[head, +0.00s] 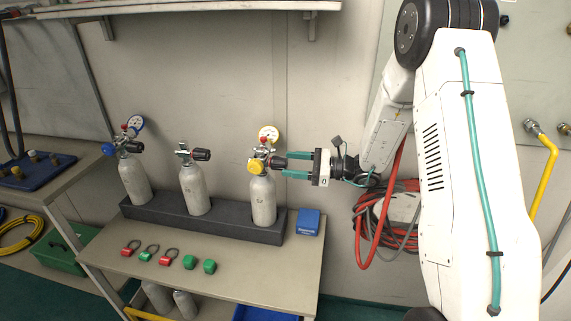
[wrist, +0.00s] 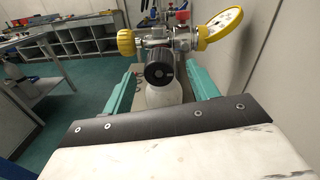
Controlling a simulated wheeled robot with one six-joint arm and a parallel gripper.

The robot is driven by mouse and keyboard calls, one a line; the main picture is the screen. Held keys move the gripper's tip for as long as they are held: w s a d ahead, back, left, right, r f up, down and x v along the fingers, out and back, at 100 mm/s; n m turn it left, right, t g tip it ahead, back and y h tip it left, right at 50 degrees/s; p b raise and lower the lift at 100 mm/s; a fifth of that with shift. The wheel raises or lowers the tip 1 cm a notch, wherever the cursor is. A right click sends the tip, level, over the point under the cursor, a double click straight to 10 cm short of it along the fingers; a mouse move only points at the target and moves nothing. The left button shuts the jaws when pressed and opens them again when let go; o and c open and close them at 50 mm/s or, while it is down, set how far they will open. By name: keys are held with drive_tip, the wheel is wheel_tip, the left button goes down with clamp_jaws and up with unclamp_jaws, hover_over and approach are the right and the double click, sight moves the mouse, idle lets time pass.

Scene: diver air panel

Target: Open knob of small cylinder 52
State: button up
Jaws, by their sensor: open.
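Three small grey cylinders stand upright in a dark rack (head: 165,212): the left one (head: 134,180), the middle one (head: 194,190) and the right one (head: 263,201). I cannot read a number 52 on any of them. The right cylinder carries a black valve knob (wrist: 159,69) on its side, facing my gripper, with a yellow knob (head: 256,166) and a yellow-rimmed gauge (head: 268,133). My gripper (head: 285,165) is open, its teal fingers pointing at the black knob. In the wrist view the knob appears between the fingertips, with gaps on both sides.
Several red and green caps (head: 168,262) lie on the bench in front of the rack. A blue box (head: 308,222) stands right of the rack, below my gripper. A red hose coil (head: 372,222) hangs on the wall behind my arm. A shelf (head: 180,8) is above.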

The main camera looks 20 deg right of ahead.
sight(279, 163)
drive_tip(key=shift+x, duration=1.35)
drive_tip(key=c, duration=1)
